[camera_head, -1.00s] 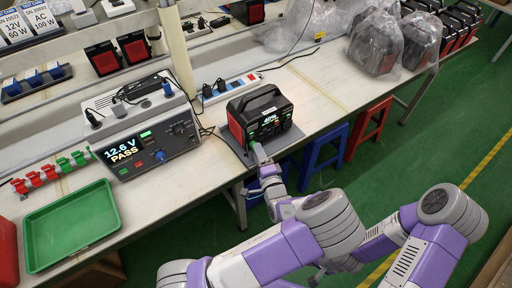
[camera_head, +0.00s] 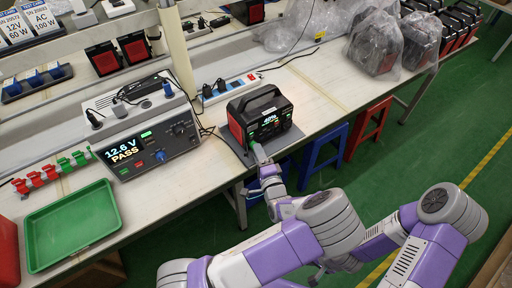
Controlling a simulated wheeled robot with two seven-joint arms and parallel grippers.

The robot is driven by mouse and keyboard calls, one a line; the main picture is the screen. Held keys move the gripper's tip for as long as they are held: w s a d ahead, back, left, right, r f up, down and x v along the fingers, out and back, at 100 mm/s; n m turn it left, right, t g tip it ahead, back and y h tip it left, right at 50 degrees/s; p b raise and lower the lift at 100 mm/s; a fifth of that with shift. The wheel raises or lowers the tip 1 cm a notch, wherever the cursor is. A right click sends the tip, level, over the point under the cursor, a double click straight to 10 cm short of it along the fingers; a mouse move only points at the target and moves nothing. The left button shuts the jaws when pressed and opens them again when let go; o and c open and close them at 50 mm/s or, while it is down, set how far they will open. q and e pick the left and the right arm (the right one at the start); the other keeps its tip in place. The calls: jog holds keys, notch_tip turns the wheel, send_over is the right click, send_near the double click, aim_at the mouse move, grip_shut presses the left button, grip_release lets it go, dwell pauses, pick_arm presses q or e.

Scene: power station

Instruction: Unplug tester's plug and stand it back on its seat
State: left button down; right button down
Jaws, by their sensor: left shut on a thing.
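The tester (camera_head: 150,145) stands on the bench at the left, its screen reading 12.6 V PASS. The black and red power station (camera_head: 262,116) sits on a dark mat to its right, its display lit. A green plug (camera_head: 258,151) is at the lower front of the power station. My left gripper (camera_head: 261,160) is shut on this plug. Whether the plug is still in the socket cannot be told at this size. Red and green seats or plugs (camera_head: 50,172) stand in a row left of the tester. My right gripper is not visible; only its arm shows.
A green tray (camera_head: 72,226) lies at the bench's front left. A white power strip (camera_head: 230,88) with cables lies behind the power station. Blue (camera_head: 325,150) and red (camera_head: 368,125) stools stand by the bench edge. Bagged units (camera_head: 380,48) sit at the far right.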

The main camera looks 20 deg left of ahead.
pick_arm(q)
jog(key=shift+s+d, duration=0.1)
jog(key=shift+d, duration=0.05)
jog(key=shift+w+d+p+v, duration=0.1)
jog(key=shift+p+v, duration=0.1)
jog(key=shift+v, duration=0.4)
jog(key=shift+w+d+p+v, duration=0.1)
jog(key=shift+d+p+v, duration=0.05)
jog(key=shift+v, duration=0.5)
jog(key=shift+w+d+p+v, duration=0.1)
jog(key=shift+p+v, duration=0.1)
jog(key=shift+v, duration=0.4)
